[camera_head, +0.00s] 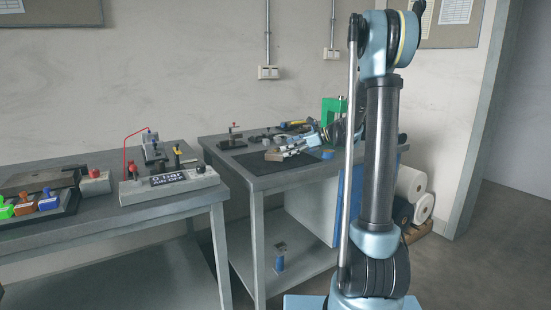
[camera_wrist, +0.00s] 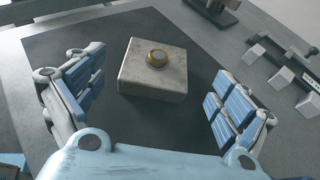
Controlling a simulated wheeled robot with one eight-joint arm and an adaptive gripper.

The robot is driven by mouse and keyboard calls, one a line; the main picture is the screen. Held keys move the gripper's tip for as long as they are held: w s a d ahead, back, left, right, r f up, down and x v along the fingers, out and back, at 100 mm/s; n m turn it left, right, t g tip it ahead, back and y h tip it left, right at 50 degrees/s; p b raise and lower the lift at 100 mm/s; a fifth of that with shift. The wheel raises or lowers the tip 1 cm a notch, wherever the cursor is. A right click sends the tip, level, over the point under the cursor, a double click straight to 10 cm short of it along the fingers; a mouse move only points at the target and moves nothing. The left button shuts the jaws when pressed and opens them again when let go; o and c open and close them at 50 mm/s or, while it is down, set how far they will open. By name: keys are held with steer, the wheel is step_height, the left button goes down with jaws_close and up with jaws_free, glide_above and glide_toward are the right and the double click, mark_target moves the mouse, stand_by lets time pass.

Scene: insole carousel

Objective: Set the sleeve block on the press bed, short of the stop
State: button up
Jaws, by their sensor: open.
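The sleeve block is a pale square metal block (camera_wrist: 140,82) with a brass-coloured ring in its top. It sits flat on a dark mat (camera_wrist: 60,38) in the wrist view. My gripper (camera_wrist: 155,84) is open, with one blue-padded finger on each side of the block and clear gaps to both. In the head view my gripper (camera_head: 300,146) is low over the right bench, and the block (camera_head: 273,156) shows small beside it. A green frame (camera_head: 333,108), perhaps the press, stands at the back of that bench, partly hidden behind my arm. Its bed and stop cannot be made out.
A row of small grey blocks (camera_wrist: 281,76) lies right of the mat. A dark stand (camera_head: 233,137) is on the right bench. The left bench holds a grey control box (camera_head: 168,187) and coloured pieces (camera_head: 48,202). White rolls (camera_head: 411,184) stand beside the right bench.

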mark_target(279, 151)
steer(key=x, duration=0.4)
steer(key=shift+s+a+f, duration=0.1)
steer(key=shift+s+f, duration=0.1)
steer(key=shift+f, duration=0.15)
steer(key=shift+c, duration=0.5)
steer(key=c, duration=2)
